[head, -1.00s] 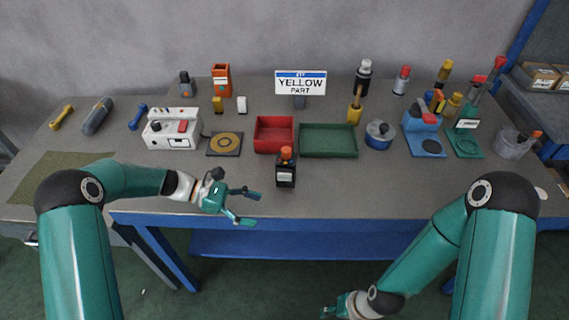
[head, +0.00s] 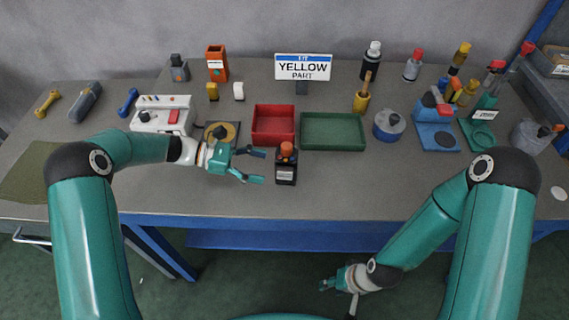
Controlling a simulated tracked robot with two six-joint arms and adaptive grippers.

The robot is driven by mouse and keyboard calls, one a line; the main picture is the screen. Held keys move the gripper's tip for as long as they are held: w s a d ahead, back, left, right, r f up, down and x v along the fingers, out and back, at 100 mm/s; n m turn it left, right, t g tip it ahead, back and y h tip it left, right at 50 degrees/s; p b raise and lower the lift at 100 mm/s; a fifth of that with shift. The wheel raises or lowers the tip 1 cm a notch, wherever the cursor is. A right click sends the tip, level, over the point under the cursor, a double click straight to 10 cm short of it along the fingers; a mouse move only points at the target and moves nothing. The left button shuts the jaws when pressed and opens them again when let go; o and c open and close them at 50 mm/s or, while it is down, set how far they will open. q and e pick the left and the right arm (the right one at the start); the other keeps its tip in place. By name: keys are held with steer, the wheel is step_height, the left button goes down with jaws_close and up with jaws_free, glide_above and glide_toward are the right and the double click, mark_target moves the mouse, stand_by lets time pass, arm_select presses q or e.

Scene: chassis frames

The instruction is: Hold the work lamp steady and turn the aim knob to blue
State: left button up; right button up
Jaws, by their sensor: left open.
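I cannot tell for certain which thing is the work lamp, and no blue aim mark can be made out. A dark upright block with an orange top and a pale label (head: 286,170) stands near the front of the bench. My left gripper (head: 263,166) is open just left of this block, its fingers pointing at it with a small gap. A green stand with a label (head: 484,112) and a blue stand with a red part (head: 434,130) are at the right. My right gripper (head: 324,286) hangs low in front of the bench; its fingers are too small to read.
A red tray (head: 258,140) and a green tray (head: 333,146) lie behind the dark block. A sign reading "YELLOW PART" (head: 303,66) stands at the back. A white device (head: 148,121) is at left. The front bench strip right of the block is clear.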

mark_target(286, 167)
arm_select(q)
steer(key=shift+b+x, duration=0.8)
steer(key=shift+x, duration=2.55)
